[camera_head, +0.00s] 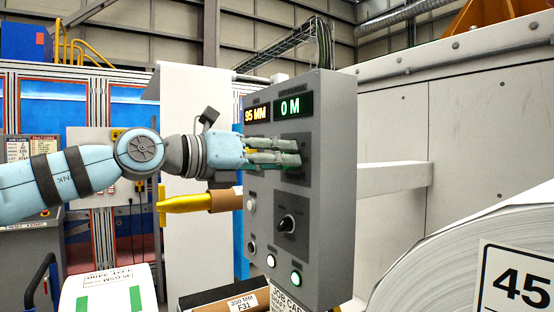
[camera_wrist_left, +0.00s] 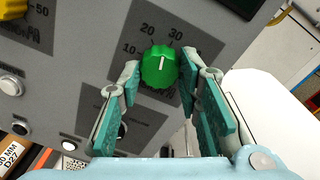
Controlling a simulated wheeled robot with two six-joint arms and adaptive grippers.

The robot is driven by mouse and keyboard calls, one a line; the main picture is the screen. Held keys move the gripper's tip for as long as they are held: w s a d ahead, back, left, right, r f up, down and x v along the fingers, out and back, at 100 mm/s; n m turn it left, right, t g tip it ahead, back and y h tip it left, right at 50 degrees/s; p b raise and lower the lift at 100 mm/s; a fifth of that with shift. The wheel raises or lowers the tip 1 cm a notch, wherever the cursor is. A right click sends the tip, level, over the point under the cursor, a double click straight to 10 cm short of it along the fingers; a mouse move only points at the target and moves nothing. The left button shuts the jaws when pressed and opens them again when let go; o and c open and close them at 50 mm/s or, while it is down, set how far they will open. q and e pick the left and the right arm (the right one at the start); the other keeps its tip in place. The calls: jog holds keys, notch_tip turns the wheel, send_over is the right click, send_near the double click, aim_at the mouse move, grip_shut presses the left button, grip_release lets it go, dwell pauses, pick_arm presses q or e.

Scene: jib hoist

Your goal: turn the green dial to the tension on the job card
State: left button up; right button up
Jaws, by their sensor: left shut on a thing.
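The green dial (camera_wrist_left: 160,67) shows in the left wrist view on the grey control panel (camera_head: 330,220). Its white mark points up, between the printed 20 and 30. My left gripper (camera_wrist_left: 160,85) has one teal finger on each side of the dial and is shut on it. In the head view, the left gripper (camera_head: 298,152) reaches the panel's front below the displays and hides most of the dial. My right gripper is not in view.
The panel carries displays reading 95 MM (camera_head: 257,114) and 0 M (camera_head: 292,107), a black rotary switch (camera_head: 288,224) and lit buttons (camera_head: 296,278). A yellow-tipped shaft (camera_head: 190,203) lies just below my left wrist. A large white roll (camera_head: 450,270) stands at right.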

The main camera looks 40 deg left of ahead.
pick_arm(q)
jog(key=shift+d+f+m, duration=0.1)
jog(key=shift+f+m, duration=0.15)
jog(key=shift+m, duration=0.95)
jog(key=o, duration=1.1)
jog(key=shift+o, duration=0.2)
jog(key=shift+r, duration=0.1)
jog(key=shift+s, duration=0.1)
jog(key=v, duration=1.1)
jog(key=shift+s, duration=0.4)
